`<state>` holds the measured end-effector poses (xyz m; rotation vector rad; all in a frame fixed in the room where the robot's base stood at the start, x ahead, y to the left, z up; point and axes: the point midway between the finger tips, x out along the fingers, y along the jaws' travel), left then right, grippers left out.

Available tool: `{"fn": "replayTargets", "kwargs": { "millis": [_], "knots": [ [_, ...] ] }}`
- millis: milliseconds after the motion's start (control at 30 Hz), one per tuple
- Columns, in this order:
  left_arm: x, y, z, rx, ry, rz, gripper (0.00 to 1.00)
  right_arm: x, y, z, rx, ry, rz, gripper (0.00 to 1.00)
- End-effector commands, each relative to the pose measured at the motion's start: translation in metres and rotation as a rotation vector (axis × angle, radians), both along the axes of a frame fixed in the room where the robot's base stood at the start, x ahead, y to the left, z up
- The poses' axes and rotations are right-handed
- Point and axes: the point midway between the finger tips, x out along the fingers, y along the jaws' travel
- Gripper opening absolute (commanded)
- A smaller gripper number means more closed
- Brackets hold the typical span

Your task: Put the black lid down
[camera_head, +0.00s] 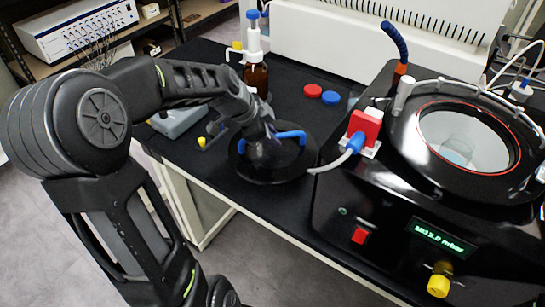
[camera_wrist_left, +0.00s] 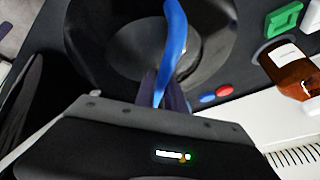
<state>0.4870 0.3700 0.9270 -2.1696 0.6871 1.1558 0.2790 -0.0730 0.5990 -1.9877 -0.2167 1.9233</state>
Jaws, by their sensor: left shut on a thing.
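The black lid (camera_head: 258,174) is a round black disc with a blue handle (camera_head: 290,135). In the head view it is over the black bench top, left of the freeze dryer; I cannot tell whether it touches the bench. In the left wrist view the lid (camera_wrist_left: 222,50) fills the upper middle, with the blue handle (camera_wrist_left: 174,40) running down to my fingers. My left gripper (camera_head: 268,142) is shut on the blue handle, and it also shows in the left wrist view (camera_wrist_left: 165,92). The gripper hides part of the lid. My right gripper is not in view.
The freeze dryer (camera_head: 400,210) with its round glass-topped chamber (camera_head: 465,140) stands close right of the lid. A brown bottle (camera_head: 256,78), a red cap (camera_head: 312,91) and a blue cap (camera_head: 330,98) are behind it. The bench's front edge is near the lid.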

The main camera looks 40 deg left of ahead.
Motion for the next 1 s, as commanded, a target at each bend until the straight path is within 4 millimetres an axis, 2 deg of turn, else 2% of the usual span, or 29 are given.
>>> {"fn": "replayTargets", "kwargs": {
  "millis": [100,167,533,800,1000],
  "knots": [
    [0.0,0.0,-0.019,0.0,0.0,0.001,0.0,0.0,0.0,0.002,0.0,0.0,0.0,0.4],
    [0.001,0.0,-0.024,-0.001,-0.001,0.001,0.0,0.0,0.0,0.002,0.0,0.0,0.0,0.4],
    [0.001,0.0,-0.029,0.001,-0.003,0.0,0.0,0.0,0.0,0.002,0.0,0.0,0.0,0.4],
    [0.0,0.0,-0.061,0.001,-0.001,0.0,0.0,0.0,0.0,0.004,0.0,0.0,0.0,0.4],
    [0.001,0.0,-0.065,0.001,-0.003,0.0,0.0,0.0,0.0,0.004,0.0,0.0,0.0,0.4]
  ]
}}
